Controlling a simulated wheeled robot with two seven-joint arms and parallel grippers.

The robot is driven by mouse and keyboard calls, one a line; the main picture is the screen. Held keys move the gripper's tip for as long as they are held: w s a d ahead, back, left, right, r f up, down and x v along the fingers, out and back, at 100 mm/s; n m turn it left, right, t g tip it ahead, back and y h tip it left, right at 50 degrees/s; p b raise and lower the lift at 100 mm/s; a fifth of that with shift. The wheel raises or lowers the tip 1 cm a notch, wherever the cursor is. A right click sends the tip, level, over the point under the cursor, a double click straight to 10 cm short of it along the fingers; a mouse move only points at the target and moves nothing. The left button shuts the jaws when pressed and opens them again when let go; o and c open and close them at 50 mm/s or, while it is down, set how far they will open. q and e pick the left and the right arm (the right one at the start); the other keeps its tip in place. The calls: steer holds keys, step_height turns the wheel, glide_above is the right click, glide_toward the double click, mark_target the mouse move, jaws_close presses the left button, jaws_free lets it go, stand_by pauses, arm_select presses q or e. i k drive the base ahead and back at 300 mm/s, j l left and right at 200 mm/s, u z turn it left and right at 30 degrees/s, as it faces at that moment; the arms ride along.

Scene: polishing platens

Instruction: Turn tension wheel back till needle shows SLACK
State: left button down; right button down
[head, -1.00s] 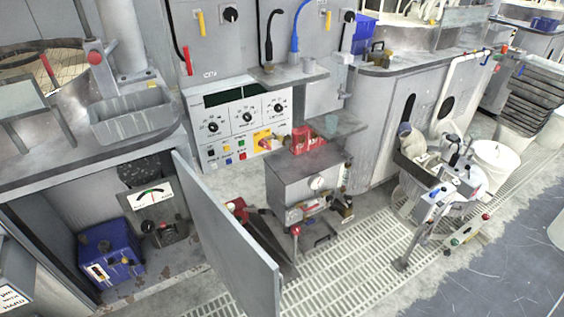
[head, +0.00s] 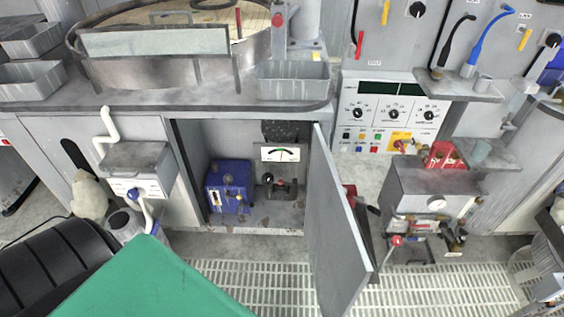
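A white-faced gauge (head: 281,154) with a coloured arc and a thin needle stands inside an open cabinet under the platen bench. The needle appears near the middle of the arc, but its lettering is too small to read. Below the gauge is a dark mechanism with a small red knob (head: 280,182); a dark round part (head: 267,179) beside it may be the tension wheel, but I cannot tell for sure. The cabinet door (head: 342,225) is swung open toward me on the right. Neither of my grippers shows in the head view.
A blue box (head: 229,187) sits left of the gauge in the cabinet. A grey wheeled unit (head: 435,195) stands right of the door. A green surface (head: 155,285) and a black ribbed thing (head: 50,265) fill the lower left. Pale floor grating (head: 265,280) lies in front.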

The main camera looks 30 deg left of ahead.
mark_target(267, 178)
steer(key=u, duration=1.2)
